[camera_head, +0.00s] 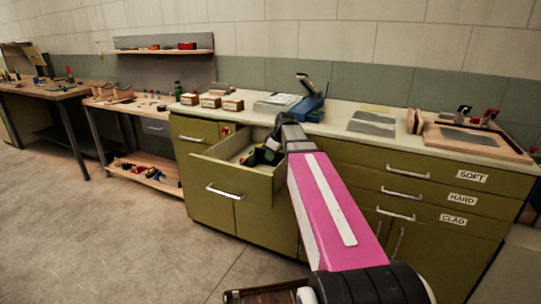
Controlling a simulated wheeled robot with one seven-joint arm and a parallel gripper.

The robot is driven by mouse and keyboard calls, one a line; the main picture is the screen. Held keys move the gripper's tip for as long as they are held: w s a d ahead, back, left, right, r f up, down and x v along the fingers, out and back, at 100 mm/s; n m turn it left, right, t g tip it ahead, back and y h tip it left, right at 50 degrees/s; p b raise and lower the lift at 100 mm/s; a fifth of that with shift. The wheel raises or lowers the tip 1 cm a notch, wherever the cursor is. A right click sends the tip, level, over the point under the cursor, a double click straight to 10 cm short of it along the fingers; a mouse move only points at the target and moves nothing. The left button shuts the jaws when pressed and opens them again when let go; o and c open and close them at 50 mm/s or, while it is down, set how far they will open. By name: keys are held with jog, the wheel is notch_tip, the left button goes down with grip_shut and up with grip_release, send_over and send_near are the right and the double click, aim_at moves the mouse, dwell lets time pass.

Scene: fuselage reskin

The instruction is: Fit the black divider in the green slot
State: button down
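An olive-green drawer (236,181) stands pulled out from the cabinet below the worktop. Its inside is pale and partly visible. My arm reaches from the lower right to the drawer. My gripper (262,157), dark and small in this view, is at the drawer's right side, over or just inside it. I cannot tell whether its fingers are open or shut, or whether it holds anything. Dark shapes near the gripper are too small to tell apart as a black divider. A green slot cannot be made out; the arm and gripper hide part of the drawer.
The white worktop (340,112) holds small labelled boxes (211,101), a blue device (308,103), grey sheets (371,129) and a wooden board (474,140) at right. Shut drawers labelled SOFT, HARD and CLAD are at right. A workbench (132,104) stands left; the floor ahead is open.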

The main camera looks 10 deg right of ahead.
jog(key=shift+f, duration=0.8)
jog(key=c, duration=1.2)
grip_release()
jog(key=v, duration=1)
jog(key=shift+d+r, duration=0.1)
jog(key=shift+r, duration=0.25)
